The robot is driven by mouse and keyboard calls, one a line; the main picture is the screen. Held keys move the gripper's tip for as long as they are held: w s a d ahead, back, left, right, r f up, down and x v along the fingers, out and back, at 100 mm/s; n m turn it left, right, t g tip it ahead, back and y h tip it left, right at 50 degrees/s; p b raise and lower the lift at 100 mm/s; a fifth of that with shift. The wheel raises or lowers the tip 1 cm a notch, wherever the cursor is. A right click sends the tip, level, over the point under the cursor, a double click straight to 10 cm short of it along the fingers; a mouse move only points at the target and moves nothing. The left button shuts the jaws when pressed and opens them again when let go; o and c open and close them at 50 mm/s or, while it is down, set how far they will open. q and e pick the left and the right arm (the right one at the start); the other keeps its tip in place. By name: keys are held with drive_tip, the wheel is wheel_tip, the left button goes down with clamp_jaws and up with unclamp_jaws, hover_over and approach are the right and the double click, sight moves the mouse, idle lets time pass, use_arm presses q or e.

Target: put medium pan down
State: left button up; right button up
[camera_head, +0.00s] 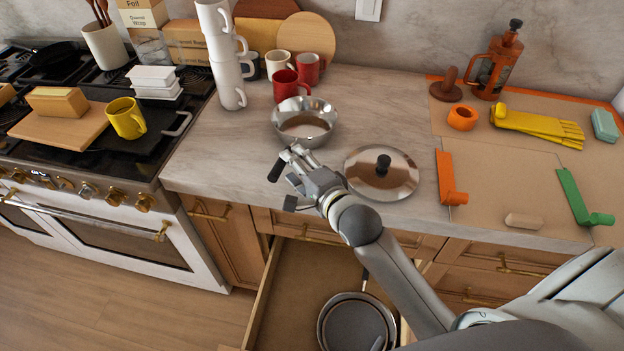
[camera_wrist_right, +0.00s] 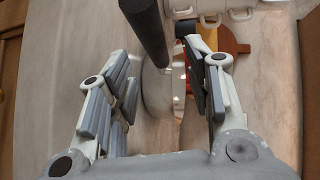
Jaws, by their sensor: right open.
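A steel pan (camera_head: 318,133) stands on the marble counter, with a brownish inside. My right gripper (camera_head: 288,180) is open just in front of it, above the counter's front edge. In the right wrist view, the fingers of my right gripper (camera_wrist_right: 160,85) are spread apart. A dark bar (camera_wrist_right: 148,30), seemingly the pan's handle, shows near the fingertips, with nothing clamped. Contact with it cannot be told. A pale, shiny curved surface (camera_wrist_right: 157,88), likely the pan's side, shows between the fingers. My left gripper is not in view.
A glass lid (camera_head: 398,178) lies right of the pan. An open drawer (camera_head: 290,285) below holds nested pans (camera_head: 358,322). Red mugs (camera_head: 290,86) and stacked white mugs (camera_head: 228,75) stand behind. The stove (camera_head: 100,170) is at left; counter between stove and pan is clear.

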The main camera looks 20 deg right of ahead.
drive_tip(key=v, duration=0.7)
drive_tip(key=shift+s+b, duration=0.25)
drive_tip(key=shift+b, duration=0.2)
